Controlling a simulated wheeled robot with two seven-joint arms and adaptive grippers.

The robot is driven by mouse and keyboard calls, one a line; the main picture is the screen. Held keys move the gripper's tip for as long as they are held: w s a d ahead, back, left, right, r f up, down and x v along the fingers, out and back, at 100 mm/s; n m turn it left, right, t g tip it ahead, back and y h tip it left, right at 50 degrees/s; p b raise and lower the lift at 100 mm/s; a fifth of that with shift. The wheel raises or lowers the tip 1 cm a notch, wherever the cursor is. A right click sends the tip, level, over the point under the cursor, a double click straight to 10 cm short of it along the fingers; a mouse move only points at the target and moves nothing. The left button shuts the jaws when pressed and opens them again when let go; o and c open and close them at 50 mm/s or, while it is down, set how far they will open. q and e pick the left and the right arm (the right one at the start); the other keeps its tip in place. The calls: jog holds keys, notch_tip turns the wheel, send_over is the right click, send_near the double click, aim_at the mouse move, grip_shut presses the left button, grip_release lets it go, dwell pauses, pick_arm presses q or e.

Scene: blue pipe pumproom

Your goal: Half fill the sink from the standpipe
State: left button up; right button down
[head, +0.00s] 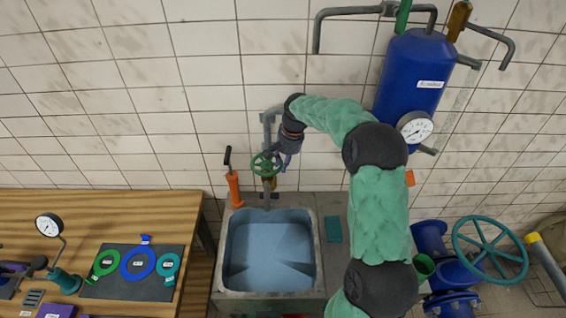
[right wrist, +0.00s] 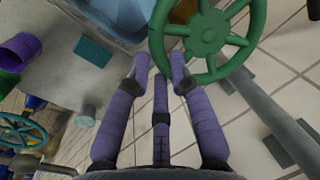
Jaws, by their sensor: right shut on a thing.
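The sink (head: 314,262) is a grey-rimmed basin below the standpipe, pale blue inside. I cannot tell its water level. The standpipe (head: 267,196) comes down the tiled wall to a spout over the sink's back edge. Its green handwheel (head: 262,170) sits on the valve above the spout. My right gripper (head: 281,160) is shut on the near part of the wheel's rim. In the right wrist view, the purple fingers (right wrist: 160,65) straddle the rim of the green handwheel (right wrist: 209,35). Part of the sink (right wrist: 115,20) shows beyond. My left gripper is out of view.
A wooden bench (head: 150,204) with gauge and coloured rings is at left. A blue tank (head: 409,70) with dial hangs at upper right. Blue pipes and a teal wheel (head: 490,250) are at lower right.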

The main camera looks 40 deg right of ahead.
aim_at(276, 172)
jog(key=shift+s+a+m, duration=0.15)
jog(key=shift+a+m, duration=0.1)
jog(key=shift+m, duration=0.15)
jog(key=shift+s+a+f+m+h+b, duration=0.1)
jog(key=shift+s+a+m+h+b, duration=0.15)
jog(key=shift+m, duration=0.35)
jog(key=shift+a+m+h+b, duration=0.1)
jog(key=shift+a+m, duration=0.2)
jog(key=shift+m, duration=0.3)
jog(key=shift+s+a+m+h+b, duration=0.1)
jog(key=shift+a+m+h+b, duration=0.1)
jog(key=shift+a+m, duration=0.45)
jog(key=shift+s+a+m+h+b, duration=0.1)
jog(key=shift+a+m+b, duration=0.1)
jog(key=shift+m, duration=0.85)
jog(key=c, duration=1.1)
grip_release()
jog(key=shift+a, duration=0.1)
jog(key=shift+w, duration=0.1)
